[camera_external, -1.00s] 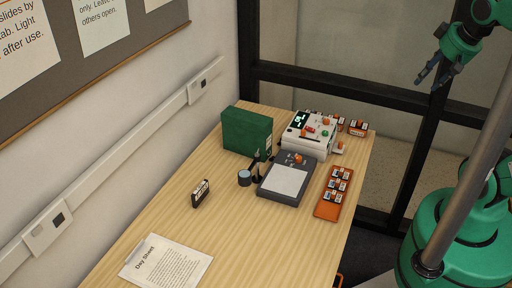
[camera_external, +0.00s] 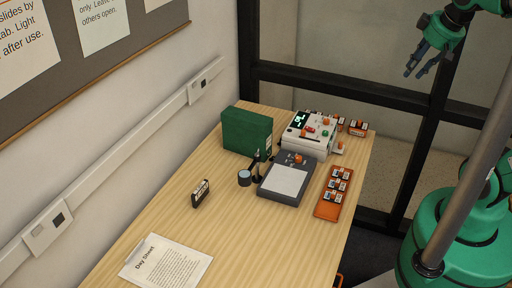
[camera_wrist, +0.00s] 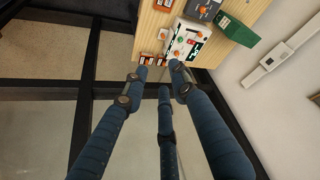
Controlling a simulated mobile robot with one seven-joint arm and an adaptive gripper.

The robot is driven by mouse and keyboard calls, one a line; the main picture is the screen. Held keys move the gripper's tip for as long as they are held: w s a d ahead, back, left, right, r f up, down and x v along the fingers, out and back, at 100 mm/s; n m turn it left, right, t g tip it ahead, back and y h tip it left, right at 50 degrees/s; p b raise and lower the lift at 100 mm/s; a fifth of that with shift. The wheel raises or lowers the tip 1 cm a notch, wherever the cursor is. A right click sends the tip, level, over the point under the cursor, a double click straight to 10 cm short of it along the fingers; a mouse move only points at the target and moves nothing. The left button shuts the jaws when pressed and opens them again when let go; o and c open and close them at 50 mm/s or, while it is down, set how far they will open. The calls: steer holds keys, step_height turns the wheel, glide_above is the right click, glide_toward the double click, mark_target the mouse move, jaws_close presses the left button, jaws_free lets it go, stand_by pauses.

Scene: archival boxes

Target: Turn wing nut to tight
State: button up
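My gripper (camera_external: 420,72) hangs in the air at the upper right of the external view, well away from the table. In the wrist view its dark blue fingers (camera_wrist: 158,72) are spread with nothing between them. A white device (camera_external: 305,146) with a green-lit display and several coloured knobs stands at the table's far end. An orange knob (camera_external: 298,159) sits on the dark grey light pad (camera_external: 270,192) in front of it. A small orange part (camera_external: 339,148) shows at the white device's right side. I cannot tell which orange part is the wing nut.
A green box (camera_external: 247,131) stands left of the devices. An orange tray (camera_external: 326,210) of small labelled items lies right of the pad. A black-and-white item (camera_external: 200,193) and a paper sheet (camera_external: 166,262) lie nearer. Dark window frames (camera_external: 420,140) stand behind.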

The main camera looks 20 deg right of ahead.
steer(key=w+a+n+g, duration=0.1)
steer(key=w+a+n, duration=0.55)
steer(key=w, duration=0.35)
steer(key=n+g+p, duration=0.2)
steer(key=n+g, duration=0.2)
steer(key=n, duration=1.4)
glide_above(257, 153)
step_height(257, 153, down, 23)
steer(key=shift+w, duration=0.4)
step_height(257, 153, down, 14)
steer(key=shift+r+b, duration=0.25)
steer(key=shift+b, duration=0.4)
steer(key=shift+c, duration=0.3)
jaws_close()
